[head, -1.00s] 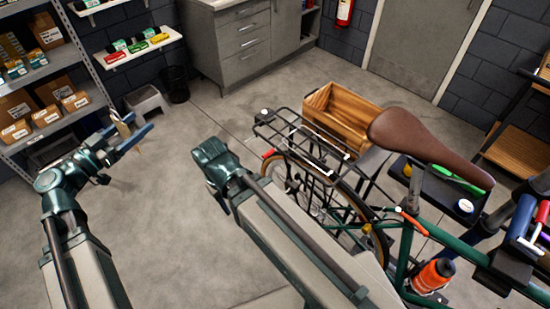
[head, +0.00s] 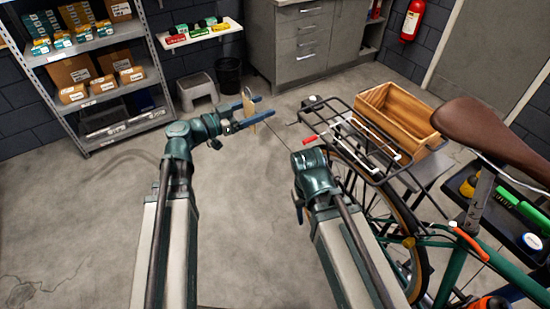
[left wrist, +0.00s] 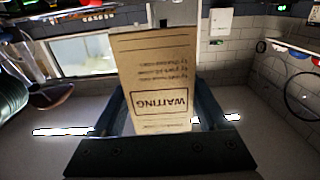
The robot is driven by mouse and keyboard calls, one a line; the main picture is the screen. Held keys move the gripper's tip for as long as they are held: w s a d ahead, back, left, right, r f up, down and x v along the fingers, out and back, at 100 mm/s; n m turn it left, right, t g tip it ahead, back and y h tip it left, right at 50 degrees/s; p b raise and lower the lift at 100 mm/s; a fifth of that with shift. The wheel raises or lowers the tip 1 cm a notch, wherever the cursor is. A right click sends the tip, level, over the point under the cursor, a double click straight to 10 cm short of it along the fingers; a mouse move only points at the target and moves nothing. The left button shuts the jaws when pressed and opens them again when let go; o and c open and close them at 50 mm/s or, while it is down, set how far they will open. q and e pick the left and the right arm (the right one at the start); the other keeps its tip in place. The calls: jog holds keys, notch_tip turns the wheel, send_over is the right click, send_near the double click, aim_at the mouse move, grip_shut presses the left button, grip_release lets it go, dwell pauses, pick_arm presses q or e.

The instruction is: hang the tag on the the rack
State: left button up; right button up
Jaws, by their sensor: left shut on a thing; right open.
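A tan card tag (head: 248,106) is between the fingers of my left gripper (head: 258,112), which is shut on it in the air. In the left wrist view the tag (left wrist: 158,75) stands between the fingers, its boxed word "WAITING" upside down. The black wire rack (head: 358,135) sits over the bike's rear wheel, to the right of my left gripper and apart from it. My right gripper (head: 299,207) is open and empty, left of the rear wheel; its fingers are mostly hidden by its wrist.
A wooden crate (head: 405,118) is just behind the rack, and the brown saddle (head: 490,125) is to its right. A grey step stool (head: 197,91) and a black bin (head: 228,75) stand at the back. The floor left of the bike is clear.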

pick_arm(q)
jog(key=w+d+f+b, duration=0.1)
jog(key=d+f+b, duration=0.1)
jog(key=f+b, duration=0.5)
jog(key=w+d+f+b, duration=0.1)
jog(key=w+f+b, duration=0.1)
jog(key=f+b, duration=0.5)
notch_tip(320, 180, down, 2)
jog(key=shift+d+f, duration=0.15)
jog(key=shift+d, duration=0.25)
jog(key=shift+w, duration=0.15)
jog(key=f+b+x, duration=0.1)
jog(key=x, duration=0.8)
jog(key=shift+w+d+f, duration=0.15)
jog(key=shift+d+f, duration=0.05)
jog(key=shift+d, duration=0.1)
dwell(0.3)
jog(key=o, duration=1.2)
